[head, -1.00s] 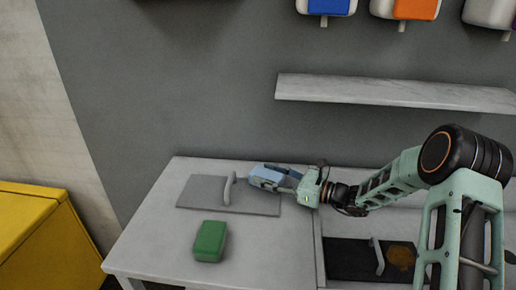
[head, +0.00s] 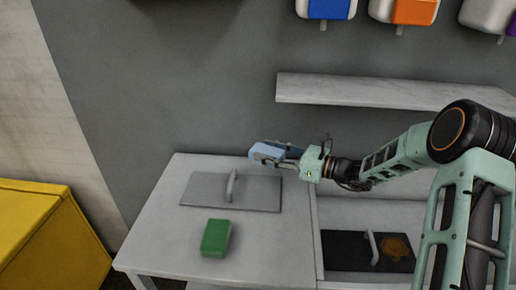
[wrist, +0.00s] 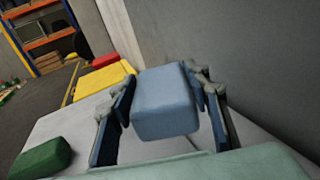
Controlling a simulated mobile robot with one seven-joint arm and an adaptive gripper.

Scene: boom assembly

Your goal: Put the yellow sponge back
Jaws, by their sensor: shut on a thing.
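I see no yellow sponge in either view. My gripper (head: 284,155) is shut on a light blue sponge-like block (head: 266,153), above the back right part of the grey plate with a handle (head: 209,188). In the wrist view the blue block (wrist: 165,103) sits between the two fingers. A green sponge-like block (head: 215,238) lies on the white table (head: 160,235), in front of the plate. The green block also shows at the lower left of the wrist view (wrist: 41,158).
A dark plate with a handle and a brown patch (head: 345,250) lies at the right, below my arm. A marble shelf (head: 390,91) is on the wall, with dispensers (head: 331,8) above it. A yellow box (head: 45,235) stands left of the table.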

